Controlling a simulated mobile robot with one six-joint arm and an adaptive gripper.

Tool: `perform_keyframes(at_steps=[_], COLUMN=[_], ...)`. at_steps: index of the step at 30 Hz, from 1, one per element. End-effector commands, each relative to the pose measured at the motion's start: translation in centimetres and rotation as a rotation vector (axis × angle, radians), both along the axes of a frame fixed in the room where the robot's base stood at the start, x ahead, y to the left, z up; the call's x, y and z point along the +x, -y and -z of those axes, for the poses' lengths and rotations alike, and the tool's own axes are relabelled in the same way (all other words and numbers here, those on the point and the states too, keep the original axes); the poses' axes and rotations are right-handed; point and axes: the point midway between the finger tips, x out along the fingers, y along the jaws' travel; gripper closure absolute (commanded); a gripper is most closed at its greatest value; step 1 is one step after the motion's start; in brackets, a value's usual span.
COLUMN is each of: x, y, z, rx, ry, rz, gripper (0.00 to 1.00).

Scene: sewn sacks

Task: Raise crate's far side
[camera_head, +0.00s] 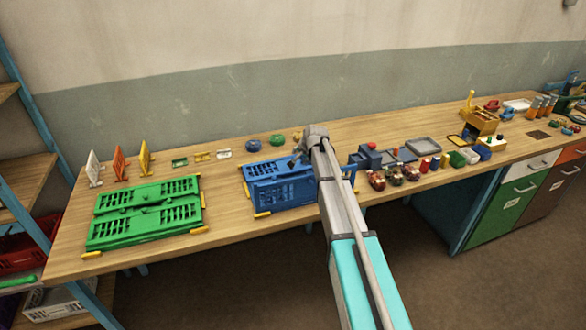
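A blue folding crate (285,194) stands at the front edge of the wooden bench. Its near wall looks upright. A slotted blue panel behind it lies low or tilted; the angle is hard to tell. My gripper (299,160) is at the crate's far right part, close over the blue panel. Its fingers are small and dark, and I cannot tell whether they touch the panel or are open. My arm hides the crate's right end. A green folding crate (146,194) lies folded flat to the left, with two slotted panels.
Orange and white upright signs (120,164) stand behind the green crate. Several small sacks (394,176), cans and a grey tray (422,146) sit right of my arm. Bare bench (222,190) separates the crates.

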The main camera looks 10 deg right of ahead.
Motion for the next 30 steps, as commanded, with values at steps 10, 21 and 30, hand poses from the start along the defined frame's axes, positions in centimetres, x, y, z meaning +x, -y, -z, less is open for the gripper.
perform_keyframes(at_steps=[10, 21, 30], x=[2.1, 4.2, 5.7], y=[-0.6, -1.1, -1.5], z=[3.1, 6.0, 8.0], rx=[0.000, 0.000, 0.000], ry=[0.000, 0.000, 0.001], rz=[0.000, 0.000, 0.001], gripper=[0.39, 0.39, 0.39])
